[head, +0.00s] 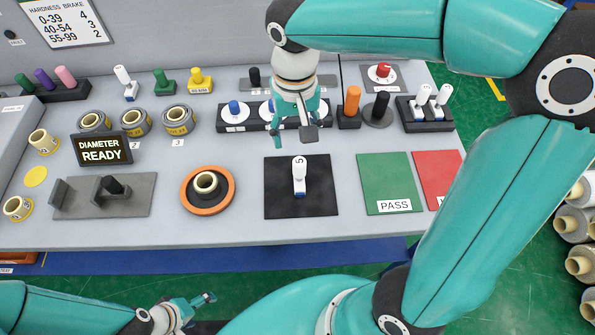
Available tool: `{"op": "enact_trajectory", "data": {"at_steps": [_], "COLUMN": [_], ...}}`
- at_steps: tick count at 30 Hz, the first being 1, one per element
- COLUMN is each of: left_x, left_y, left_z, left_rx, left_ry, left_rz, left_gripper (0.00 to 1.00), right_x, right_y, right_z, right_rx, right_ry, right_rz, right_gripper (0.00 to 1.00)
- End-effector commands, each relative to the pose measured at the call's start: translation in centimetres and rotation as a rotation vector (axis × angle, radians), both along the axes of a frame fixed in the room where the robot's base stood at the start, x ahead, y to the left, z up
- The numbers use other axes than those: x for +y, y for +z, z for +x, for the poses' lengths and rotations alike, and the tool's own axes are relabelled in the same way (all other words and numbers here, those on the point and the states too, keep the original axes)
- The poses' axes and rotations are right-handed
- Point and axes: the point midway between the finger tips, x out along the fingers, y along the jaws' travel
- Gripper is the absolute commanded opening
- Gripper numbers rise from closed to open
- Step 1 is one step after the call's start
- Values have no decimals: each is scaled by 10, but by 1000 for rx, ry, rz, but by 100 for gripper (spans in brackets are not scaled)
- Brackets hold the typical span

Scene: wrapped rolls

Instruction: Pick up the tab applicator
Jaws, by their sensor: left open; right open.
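No label in view names the tab applicator, so I cannot tell which tool it is. A white handheld tool with a blue lower end (299,178) stands on the black mat (273,205). Two similar white tools (424,95) stand in a dark holder at the back right. A white-handled tool (124,78) and a green-handled one (161,79) stand at the back left. My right gripper (294,137) is open and empty, above the table just behind the black mat. My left gripper (203,299) is open and empty, low in front of the table edge.
An orange ring tray (229,199) with a roll sits left of the mat. The green PASS pad (386,178) and a red pad (437,177) lie right. A diameter display (102,149) and a grey fixture (138,200) stand left. An orange handle (352,101) stands near my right gripper.

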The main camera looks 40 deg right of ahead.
Motion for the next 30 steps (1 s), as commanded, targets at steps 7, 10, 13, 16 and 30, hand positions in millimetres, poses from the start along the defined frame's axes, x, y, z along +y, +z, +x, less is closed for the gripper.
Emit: {"op": "enact_trajectory", "data": {"at_steps": [7,10,13,16,30], "left_x": [0,0,0,0,0], "left_y": [-1,-1,-1,0,8], "left_z": [0,0,0,0,0], "left_rx": [-1,-1,-1,-1,-1], "left_ry": [0,0,0,0,0], "left_rz": [0,0,0,0,0], "left_gripper": [78,78,78,78,78], "right_x": [-1,0,-1,-1,-5], "right_y": [-54,-67,-74,-78,-127], "right_z": [-2,-1,-1,-2,-7], "right_rx": [6,3,1,2,2], "right_ry": [-1,-1,-1,-1,0], "right_rz": [0,0,0,1,1], "right_gripper": [60,60,60,60,60]}}
